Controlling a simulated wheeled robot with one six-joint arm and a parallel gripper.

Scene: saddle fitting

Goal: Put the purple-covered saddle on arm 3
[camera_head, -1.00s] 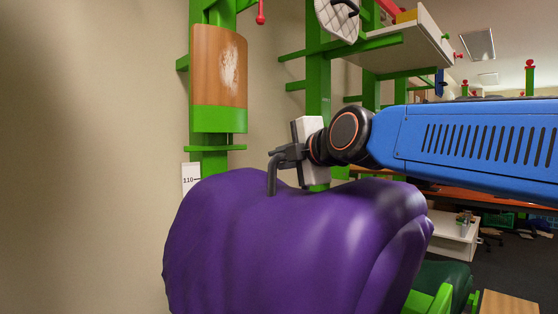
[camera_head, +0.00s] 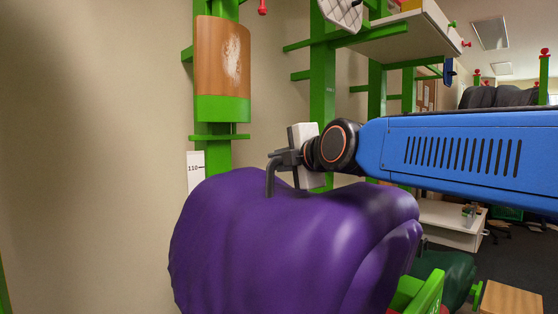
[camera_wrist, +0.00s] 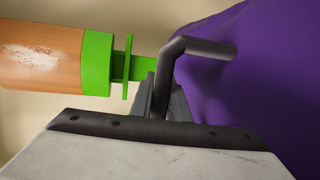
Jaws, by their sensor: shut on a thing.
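The purple-covered saddle (camera_head: 290,245) fills the lower middle of the head view, and its purple cover (camera_wrist: 265,70) fills the right of the wrist view. My gripper (camera_head: 272,170) is at its top, shut on a dark bent handle (camera_wrist: 195,48) that meets the purple cover. A green post with a brown padded, worn arm end (camera_head: 222,65) stands behind and above the saddle at the left. It also shows in the wrist view (camera_wrist: 45,55). I cannot tell which arm is number 3. The saddle hides what lies beneath it.
A label reading 110 (camera_head: 195,171) is on the wall by the post. More green posts (camera_head: 322,90) with side pegs and a white shelf (camera_head: 415,35) stand behind. A dark green covered thing (camera_head: 447,275) and a wooden box (camera_head: 510,299) are low at the right.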

